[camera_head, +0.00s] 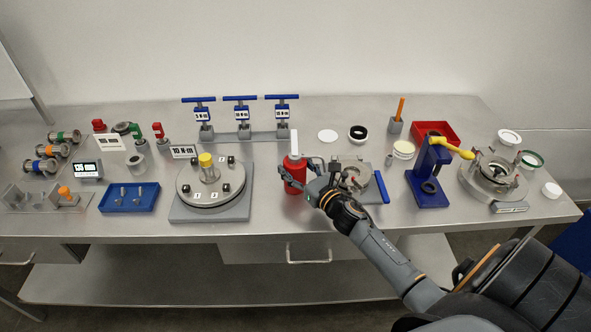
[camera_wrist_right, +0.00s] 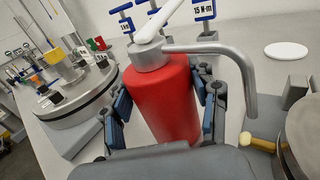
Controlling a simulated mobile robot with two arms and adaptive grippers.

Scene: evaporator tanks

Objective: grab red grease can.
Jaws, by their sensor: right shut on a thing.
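The red grease can (camera_head: 294,176) stands upright on the steel table, with a grey cap, a white lever and a grey spout. In the right wrist view the red can (camera_wrist_right: 163,100) fills the middle, its base hidden by the gripper. My right gripper (camera_head: 301,176) reaches in from the right and is shut around the can's body. In the wrist view the blue-padded fingers of the right gripper (camera_wrist_right: 163,98) lie on both sides of the can. My left gripper is not in view.
A round plate fixture (camera_head: 240,203) stands left of the can. A metal fixture with a blue handle (camera_head: 382,187) is close on the right. Blue-handled torque tools (camera_head: 242,117) stand behind. A blue press (camera_head: 428,185) is further right. The table's front edge is close.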

